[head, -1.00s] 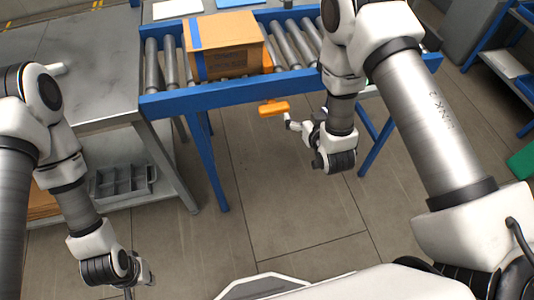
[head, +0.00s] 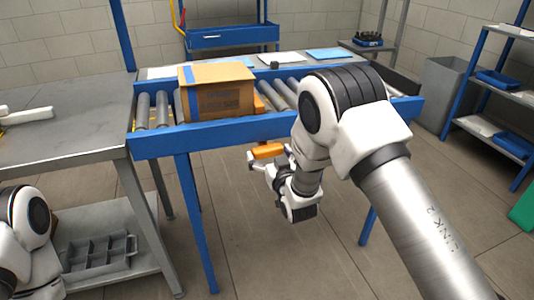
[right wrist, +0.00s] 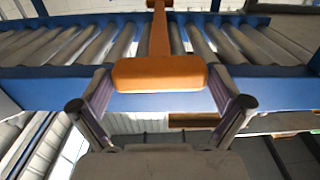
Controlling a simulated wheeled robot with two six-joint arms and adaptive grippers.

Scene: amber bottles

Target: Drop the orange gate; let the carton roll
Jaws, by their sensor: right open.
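The carton (head: 217,92), brown with blue tape, sits on the roller conveyor (head: 150,145) left of its middle. The orange gate stands just right of the carton, and its thick handle (head: 266,150) sticks out in front of the blue rail. In the right wrist view the handle (right wrist: 160,75) is a wide orange bar on a stem that runs back between the rollers. My right gripper (head: 268,162) is open at the handle, with one finger on each side of the bar; I cannot tell whether they touch it.
A grey metal table (head: 65,135) adjoins the conveyor on the left, with a grey divided tray (head: 95,253) on its lower shelf. Rollers right of the carton are partly hidden by my right arm. A blue shelf rack (head: 490,120) and a grey bin (head: 447,95) stand at the right.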

